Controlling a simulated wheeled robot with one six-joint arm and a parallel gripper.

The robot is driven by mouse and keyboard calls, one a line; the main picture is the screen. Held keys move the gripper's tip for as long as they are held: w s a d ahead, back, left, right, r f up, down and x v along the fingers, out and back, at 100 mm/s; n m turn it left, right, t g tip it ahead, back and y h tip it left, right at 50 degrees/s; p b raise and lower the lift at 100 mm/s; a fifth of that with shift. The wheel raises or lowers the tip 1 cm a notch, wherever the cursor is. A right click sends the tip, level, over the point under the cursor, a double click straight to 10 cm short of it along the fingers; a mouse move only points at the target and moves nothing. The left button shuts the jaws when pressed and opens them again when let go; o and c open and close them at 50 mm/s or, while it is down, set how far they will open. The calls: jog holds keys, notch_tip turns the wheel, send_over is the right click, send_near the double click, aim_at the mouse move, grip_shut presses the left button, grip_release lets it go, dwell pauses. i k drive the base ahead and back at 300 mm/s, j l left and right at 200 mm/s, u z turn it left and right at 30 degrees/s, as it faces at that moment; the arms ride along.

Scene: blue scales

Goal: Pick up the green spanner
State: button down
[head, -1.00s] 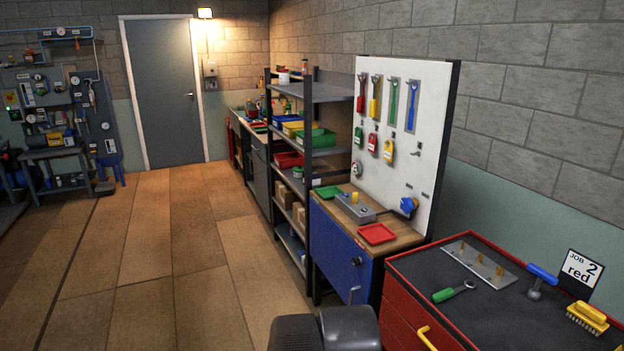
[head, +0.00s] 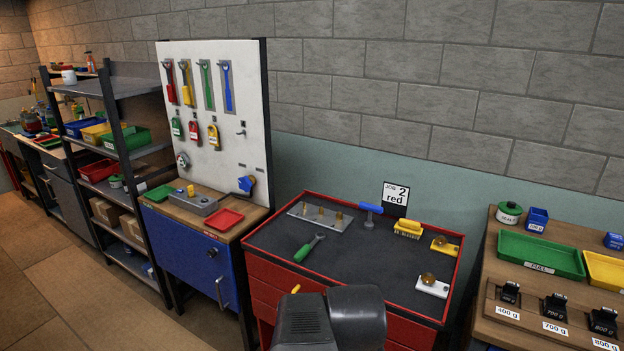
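A spanner with a green handle and a grey metal head (head: 308,248) lies flat on the dark top of the red tool cabinet (head: 262,232), in front of a grey plate with upright pegs. Another green spanner-like tool (head: 206,86) hangs upright on the white tool board, between a yellow one and a blue one. My gripper's fingers are not in view. Only a dark part of my own body shows at the bottom centre, in front of the cabinet.
A blue cabinet (head: 193,252) stands to the left. A wooden bench with trays and weights (head: 492,255) stands to the right.

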aim_at(302, 252)
jog(key=i+j, duration=0.2)
jog(key=i, duration=0.2)
jog(key=i+j, duration=0.15)
jog(key=i, duration=0.25)
jog(key=i+j+u, duration=0.1)
jog(key=i, duration=0.3)
jog(key=j, duration=0.1)
